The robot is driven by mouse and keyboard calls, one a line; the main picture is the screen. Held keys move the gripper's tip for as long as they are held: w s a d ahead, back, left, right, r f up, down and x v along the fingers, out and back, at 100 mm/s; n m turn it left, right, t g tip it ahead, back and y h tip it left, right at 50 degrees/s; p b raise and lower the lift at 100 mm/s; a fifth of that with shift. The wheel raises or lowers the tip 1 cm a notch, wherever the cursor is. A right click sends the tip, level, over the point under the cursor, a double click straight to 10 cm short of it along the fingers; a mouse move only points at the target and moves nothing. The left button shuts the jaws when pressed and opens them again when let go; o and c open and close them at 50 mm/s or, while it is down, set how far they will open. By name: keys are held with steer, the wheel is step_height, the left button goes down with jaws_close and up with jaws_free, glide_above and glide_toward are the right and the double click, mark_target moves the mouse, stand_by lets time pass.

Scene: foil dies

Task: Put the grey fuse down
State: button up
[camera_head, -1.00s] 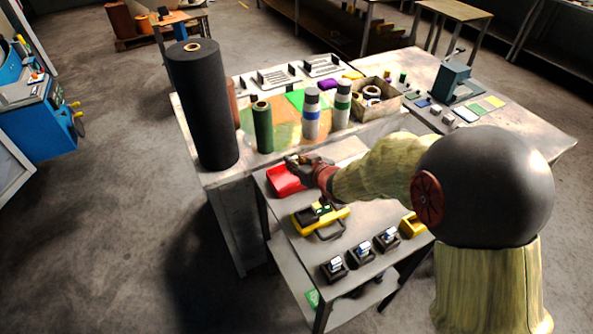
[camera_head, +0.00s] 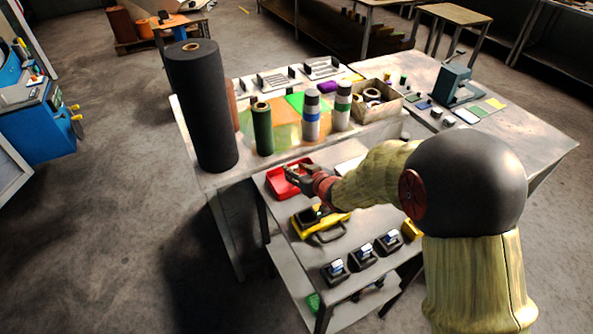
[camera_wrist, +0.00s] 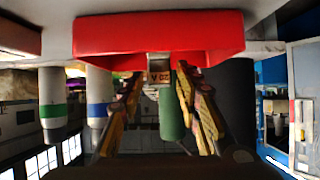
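The grey fuse (camera_wrist: 158,70), with an upside-down "20 A" mark, is between the fingertips of my gripper (camera_wrist: 158,82) in the wrist view. My gripper appears closed on it, though finger contact is hard to see. The red tray (camera_wrist: 160,33) is right at the fuse, which shows past the tray's rim. In the head view, my gripper (camera_head: 297,174) is over the red tray (camera_head: 275,180) on the grey table. The fuse cannot be made out there.
Several black fuse holders (camera_head: 335,270) stand in a row at the table's front. A dark roll (camera_head: 205,105), a green roll (camera_head: 263,130) and bottles (camera_head: 311,118) stand behind.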

steer(key=shift+o, duration=0.4)
steer(key=shift+r, duration=0.15)
steer(key=shift+s+d+r, duration=0.15)
steer(key=shift+s+r, duration=0.1)
steer(key=s+d+r+m+g+h+p, duration=0.1)
steer(key=s+d+r+m+h+p, duration=0.3)
steer(key=s+d+r, duration=1.05)
steer(key=s+a+r+g, duration=0.1)
steer(key=s+r+g, duration=0.1)
steer(key=s, duration=0.9)
steer(key=s+a+r+g, duration=0.1)
steer(key=s+r, duration=0.3)
steer(key=s, duration=0.7)
steer(key=shift+s+r+m+g+h, duration=0.15)
steer(key=shift+s+m+g+h, duration=0.2)
steer(key=shift+g, duration=0.45)
